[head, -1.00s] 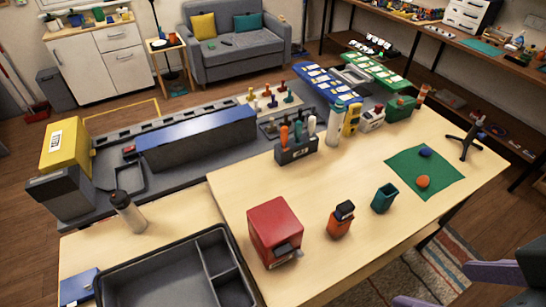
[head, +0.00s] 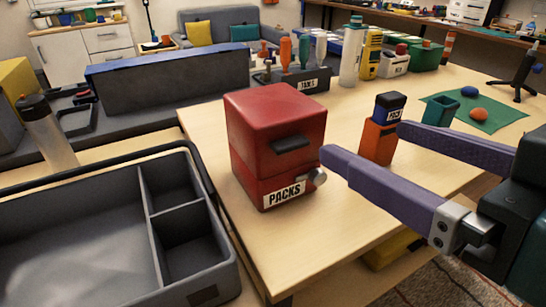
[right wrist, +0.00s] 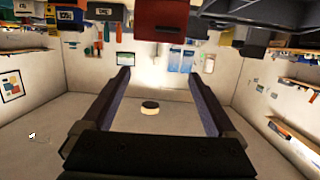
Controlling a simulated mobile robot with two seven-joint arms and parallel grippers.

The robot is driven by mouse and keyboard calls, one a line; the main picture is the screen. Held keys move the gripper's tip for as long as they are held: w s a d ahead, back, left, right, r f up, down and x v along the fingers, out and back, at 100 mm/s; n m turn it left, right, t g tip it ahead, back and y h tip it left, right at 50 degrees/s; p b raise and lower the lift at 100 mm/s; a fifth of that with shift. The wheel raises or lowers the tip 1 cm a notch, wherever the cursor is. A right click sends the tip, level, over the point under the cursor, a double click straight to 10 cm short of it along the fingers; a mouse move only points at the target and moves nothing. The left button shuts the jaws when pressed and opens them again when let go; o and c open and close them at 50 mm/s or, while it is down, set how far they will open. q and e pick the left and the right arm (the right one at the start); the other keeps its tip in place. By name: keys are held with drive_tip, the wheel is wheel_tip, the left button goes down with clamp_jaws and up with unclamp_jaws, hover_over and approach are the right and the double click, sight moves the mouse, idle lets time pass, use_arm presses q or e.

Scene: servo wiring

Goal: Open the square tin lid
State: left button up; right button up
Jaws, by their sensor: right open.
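The square red tin (head: 262,125) stands on the light wooden table, with a "PACKS" label on its lower front. In the right wrist view the red tin (right wrist: 160,18) shows upside down beyond the fingertips (right wrist: 159,73). My left gripper is not in view.
An orange container with a dark top (head: 380,140) stands near the far finger. A grey divided tray (head: 85,180) lies at the left. A teal cup (head: 440,110) and green mat (head: 500,122) are at the right. The table's front edge is close to the tin.

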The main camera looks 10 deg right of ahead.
drive_tip(key=t+y+b, duration=0.1)
drive_tip(key=t+b, duration=0.1)
drive_tip(key=b, duration=0.5)
approach(285, 137)
drive_tip(key=v, duration=0.4)
drive_tip(key=b+x, duration=0.1)
drive_tip(key=x, duration=0.9)
drive_tip(key=shift+d+b, duration=0.1)
drive_tip(key=shift+b, duration=0.25)
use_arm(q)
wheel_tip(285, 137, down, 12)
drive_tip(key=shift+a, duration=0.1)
use_arm(e)
drive_tip(key=c, duration=0.7)
clamp_jaws()
